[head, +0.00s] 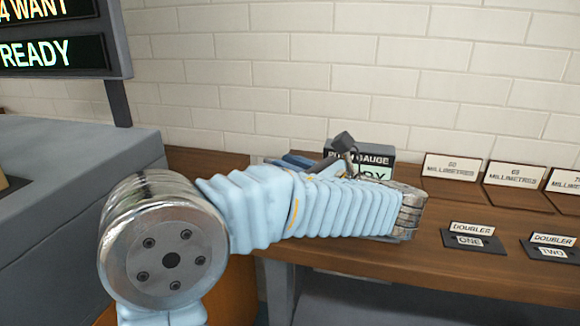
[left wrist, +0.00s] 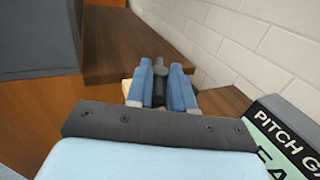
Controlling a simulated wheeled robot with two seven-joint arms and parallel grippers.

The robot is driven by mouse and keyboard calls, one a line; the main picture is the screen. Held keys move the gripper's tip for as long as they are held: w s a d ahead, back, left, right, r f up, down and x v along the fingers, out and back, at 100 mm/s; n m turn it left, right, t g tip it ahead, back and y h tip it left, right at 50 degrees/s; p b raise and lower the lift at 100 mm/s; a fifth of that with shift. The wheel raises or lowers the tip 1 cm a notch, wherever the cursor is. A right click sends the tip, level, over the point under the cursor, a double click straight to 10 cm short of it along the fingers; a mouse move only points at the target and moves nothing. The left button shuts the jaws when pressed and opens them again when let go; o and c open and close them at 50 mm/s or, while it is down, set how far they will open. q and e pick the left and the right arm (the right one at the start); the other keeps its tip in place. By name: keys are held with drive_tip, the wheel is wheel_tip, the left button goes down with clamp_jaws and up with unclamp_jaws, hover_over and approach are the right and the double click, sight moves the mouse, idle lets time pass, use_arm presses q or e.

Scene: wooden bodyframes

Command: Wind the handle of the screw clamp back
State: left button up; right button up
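My left arm crosses the head view. Its left gripper (head: 295,161) shows only in part behind the sleeve, as blue-grey fingers above the bench. In the left wrist view the two blue fingers of my left gripper (left wrist: 161,88) stand a little apart. A dark grey piece (left wrist: 160,74) lies between them and fills the gap; I cannot tell whether it is the clamp handle or whether the fingers press on it. The rest of the screw clamp is not clearly visible, hidden by my arm and gripper. My right gripper is in neither view.
The wooden bench (head: 440,258) runs along a white brick wall (head: 480,60). A pitch gauge sign (head: 372,160) stands close to my left gripper. Millimetre plates (head: 452,167) and doubler plates (head: 470,240) lie to the right. A grey cabinet (head: 50,200) and display (head: 55,40) are at left.

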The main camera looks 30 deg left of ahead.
use_arm(q)
clamp_jaws()
drive_tip(key=shift+w+r+n+g+p, duration=0.2)
drive_tip(key=shift+n+g+p, duration=0.4)
drive_tip(key=shift+g+p, duration=0.4)
drive_tip(key=shift+w+d+n+g+p, duration=0.15)
drive_tip(key=shift+n+g+p, duration=0.4)
drive_tip(key=shift+g, duration=0.35)
drive_tip(key=g, duration=0.1)
drive_tip(key=n+g, duration=0.2)
drive_tip(key=shift+w+f+n+g, duration=0.2)
drive_tip(key=shift+w+n+g, duration=0.05)
drive_tip(key=shift+g, duration=0.05)
drive_tip(key=shift+w+a+n+g+h, duration=0.15)
drive_tip(key=shift+n+g+h, duration=0.3)
drive_tip(key=shift+n+g, duration=0.5)
drive_tip(key=shift+w+a+n+g+h, duration=0.1)
drive_tip(key=shift+n+g+h, duration=0.4)
drive_tip(key=shift+g, duration=0.75)
drive_tip(key=o, duration=0.8)
unclamp_jaws()
